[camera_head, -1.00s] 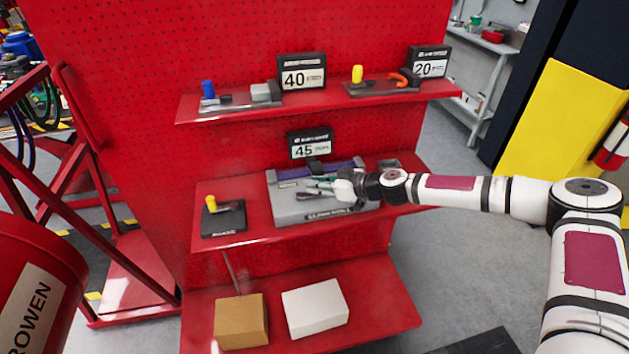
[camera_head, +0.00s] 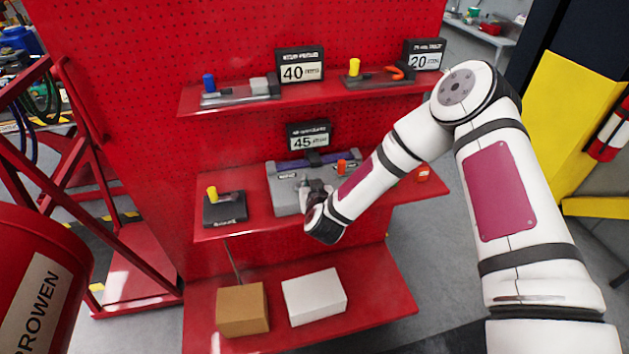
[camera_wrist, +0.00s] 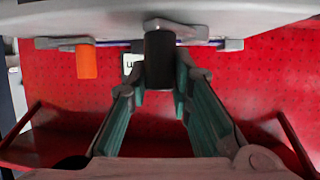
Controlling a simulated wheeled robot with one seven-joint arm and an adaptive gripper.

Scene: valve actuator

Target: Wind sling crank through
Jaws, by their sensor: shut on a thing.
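The grey sling unit (camera_head: 288,196) sits on the middle shelf with a purple strap (camera_head: 300,163) along its back. In the wrist view its grey body (camera_wrist: 220,14) fills the top edge. A black cylindrical crank grip (camera_wrist: 159,60) hangs from it between the teal fingers of my gripper (camera_wrist: 156,82), which is shut on it. An orange knob (camera_wrist: 86,62) stands beside the grip, apart from my fingers; it also shows in the head view (camera_head: 342,167). In the head view my wrist hides most of the crank and my fingers.
A black plate with a yellow-knobbed lever (camera_head: 224,210) is left on the same shelf. The upper shelf (camera_head: 215,108) holds devices with blue and yellow knobs. A brown box (camera_head: 242,310) and a white box (camera_head: 314,298) stand on the lower shelf. A red frame is at left.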

